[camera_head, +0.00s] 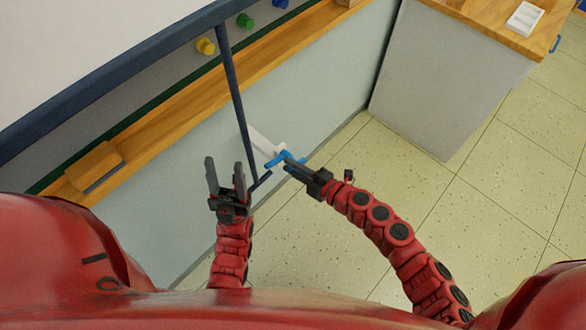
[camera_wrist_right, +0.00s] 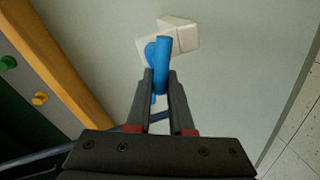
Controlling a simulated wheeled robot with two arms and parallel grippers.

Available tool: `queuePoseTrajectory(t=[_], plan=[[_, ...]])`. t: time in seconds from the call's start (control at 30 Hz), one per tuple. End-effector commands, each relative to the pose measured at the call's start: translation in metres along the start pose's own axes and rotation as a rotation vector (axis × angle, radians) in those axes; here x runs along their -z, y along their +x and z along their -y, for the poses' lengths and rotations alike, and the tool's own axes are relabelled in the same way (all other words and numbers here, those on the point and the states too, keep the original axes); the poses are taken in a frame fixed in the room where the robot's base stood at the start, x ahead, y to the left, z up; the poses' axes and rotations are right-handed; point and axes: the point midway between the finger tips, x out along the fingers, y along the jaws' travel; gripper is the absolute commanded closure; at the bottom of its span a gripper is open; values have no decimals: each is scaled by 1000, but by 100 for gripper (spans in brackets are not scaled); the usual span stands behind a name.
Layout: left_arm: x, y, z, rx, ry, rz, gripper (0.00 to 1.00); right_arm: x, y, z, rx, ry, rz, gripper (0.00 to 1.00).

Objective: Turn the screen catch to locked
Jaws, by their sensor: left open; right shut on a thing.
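The screen catch has a blue handle (camera_head: 273,160) on a pale white mount (camera_head: 264,143), beside the dark upright bar against the pale panel. My right gripper (camera_head: 288,165) is shut on the blue handle. In the right wrist view, the handle (camera_wrist_right: 162,52) stands between the fingertips (camera_wrist_right: 159,76), in front of the white mount (camera_wrist_right: 182,36). My left gripper (camera_head: 224,164) is open and empty, left of the catch and close to the dark bar. No lock marking can be made out.
A dark blue bar (camera_head: 233,82) runs down from the board frame near the catch. A wooden ledge (camera_head: 185,108) holds a wooden block (camera_head: 94,170). Round yellow, green and blue knobs sit above it. A cabinet (camera_head: 432,80) stands at right. The tiled floor (camera_head: 480,190) is clear.

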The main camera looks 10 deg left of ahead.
Motion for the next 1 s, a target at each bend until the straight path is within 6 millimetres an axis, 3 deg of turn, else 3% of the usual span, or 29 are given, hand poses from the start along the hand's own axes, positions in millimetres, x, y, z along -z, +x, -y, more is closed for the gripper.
queuePoseTrajectory(t=[0.03,0.4,1.0], plan=[[-2,-10,0,0,0,0,50,-4,0,9,6,-40,13,100],[-6,-32,-2,0,0,0,50,-5,0,11,4,-278,63,100],[-6,-39,-2,0,0,0,50,-6,0,7,1,-369,84,100]])
